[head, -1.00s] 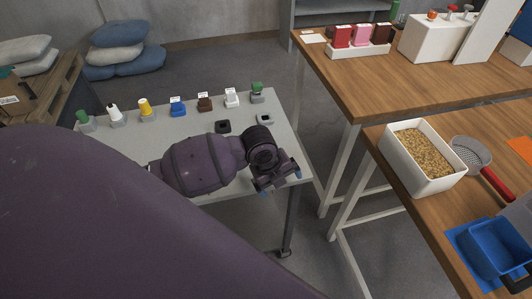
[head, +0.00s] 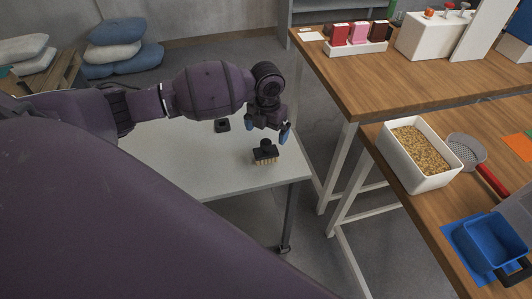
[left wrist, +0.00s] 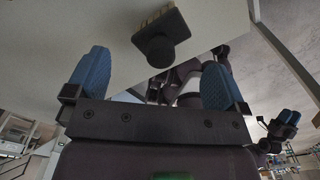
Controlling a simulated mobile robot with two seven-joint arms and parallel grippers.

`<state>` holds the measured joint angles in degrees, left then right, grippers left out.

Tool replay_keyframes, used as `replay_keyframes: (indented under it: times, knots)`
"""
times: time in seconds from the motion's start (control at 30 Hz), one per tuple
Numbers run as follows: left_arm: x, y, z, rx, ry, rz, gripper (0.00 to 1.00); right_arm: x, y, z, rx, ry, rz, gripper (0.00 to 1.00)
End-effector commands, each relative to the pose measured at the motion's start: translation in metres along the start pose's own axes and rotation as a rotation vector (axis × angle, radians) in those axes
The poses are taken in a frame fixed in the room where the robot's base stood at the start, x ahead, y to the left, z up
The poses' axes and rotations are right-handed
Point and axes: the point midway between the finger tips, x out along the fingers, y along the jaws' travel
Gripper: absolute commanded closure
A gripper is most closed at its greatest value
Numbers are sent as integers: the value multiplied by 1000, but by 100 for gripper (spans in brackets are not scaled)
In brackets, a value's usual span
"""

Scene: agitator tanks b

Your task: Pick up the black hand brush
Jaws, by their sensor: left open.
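The black hand brush (head: 265,154) stands on the pale grey table (head: 205,180) near its right end, pale bristles down and a round knob on top. My left gripper (head: 268,130) is open and empty, just above and behind the brush in the head view. In the left wrist view the brush (left wrist: 160,36) lies beyond the gap between the blue fingertips of my left gripper (left wrist: 157,62), with its knob towards me and apart from both fingers. A dark part with blue tips at the right edge looks like my right gripper (left wrist: 284,125); its jaws are unclear.
A small black square holder (head: 222,125) sits on the table left of the gripper. My left arm hides the table's back part. To the right, a wooden table carries a white grain bin (head: 425,178), a sieve (head: 467,150) and a blue scoop (head: 497,245).

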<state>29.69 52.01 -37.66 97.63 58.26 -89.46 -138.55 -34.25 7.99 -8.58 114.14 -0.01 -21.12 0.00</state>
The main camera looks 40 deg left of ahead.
Motion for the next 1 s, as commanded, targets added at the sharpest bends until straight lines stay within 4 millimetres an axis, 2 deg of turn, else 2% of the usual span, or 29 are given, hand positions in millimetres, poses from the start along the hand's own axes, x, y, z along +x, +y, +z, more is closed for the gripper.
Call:
replay_keyframes:
  times: [0.1,0.37,0.63,0.9,1.0]
  knots:
    - [15,-1,0,0,1,-1,0,2,0,-2,-1,6,-1,61]
    - [31,-2,-4,-1,1,-1,0,2,0,-2,-1,5,-1,61]
    - [66,-2,-9,-2,0,-1,0,-1,0,8,-2,-11,0,61]
    - [70,-2,-9,-1,-2,0,0,-2,1,13,-3,-23,1,61]
    - [70,-2,-8,-1,-2,0,14,-2,1,12,-3,-21,1,61]
